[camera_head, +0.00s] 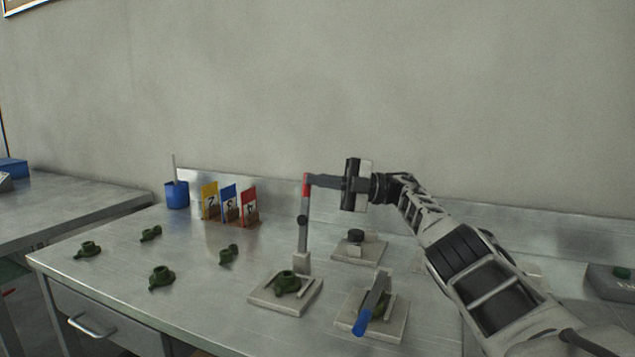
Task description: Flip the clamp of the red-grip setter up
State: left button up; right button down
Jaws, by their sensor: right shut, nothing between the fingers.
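The red-grip setter (258,297) stands near the front of the metal table, with a green wax part (287,283) on its base. Its clamp arm (303,235) stands upright, with the red grip (306,184) at the top. My right gripper (312,181) reaches in from the right. Its fingers are shut with their tips at the red grip; whether they touch it I cannot tell. My left gripper is not in view.
A blue-grip setter (395,328) with its arm low stands to the right, and another base with a black knob (355,237) behind. Several green parts (161,277) lie at left. Numbered cards (229,204) and a blue cup (177,195) stand at the back.

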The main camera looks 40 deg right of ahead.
pick_arm(q)
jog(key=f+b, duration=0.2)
jog(key=b, duration=0.1)
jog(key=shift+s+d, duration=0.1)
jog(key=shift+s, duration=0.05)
pick_arm(e)
jog(key=s+a+r, duration=0.9)
jog(key=s+r, duration=0.1)
jog(key=r, duration=0.3)
jog(key=shift+s+a, duration=0.15)
jog(key=shift+s, duration=0.15)
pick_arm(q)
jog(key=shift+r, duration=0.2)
